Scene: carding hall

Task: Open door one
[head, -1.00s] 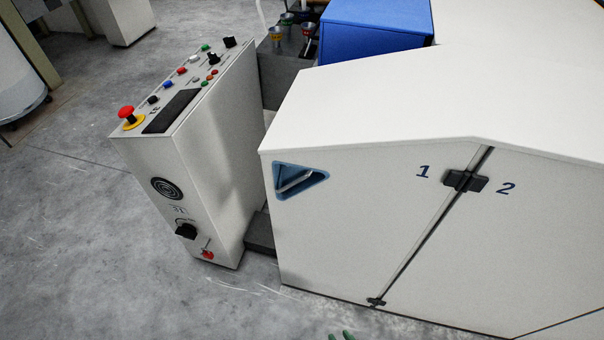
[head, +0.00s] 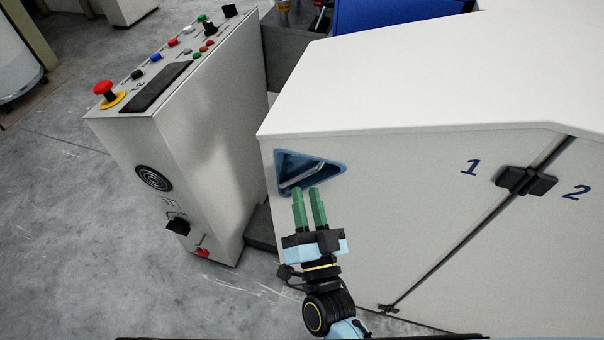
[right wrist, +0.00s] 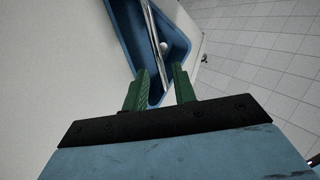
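Door one (head: 400,220) is the white panel marked 1, shut against the panel marked 2 (head: 575,230). A blue triangular recess (head: 335,168) with a metal bar handle (head: 302,174) sits at its upper left. My right gripper (head: 308,190) is open, its green fingers pointing up at the recess's lower edge. In the right wrist view the fingers (right wrist: 160,80) stand apart, with the handle bar (right wrist: 155,40) beyond them and nothing held. I cannot tell whether a fingertip touches the recess. My left gripper is not in view.
A black latch (head: 525,181) bridges the seam between the two doors, and a small hinge-like piece (head: 388,308) sits low on it. A control cabinet (head: 190,150) with a red emergency button (head: 104,89) stands close on the left. Grey floor (head: 60,230) lies clear in front of it.

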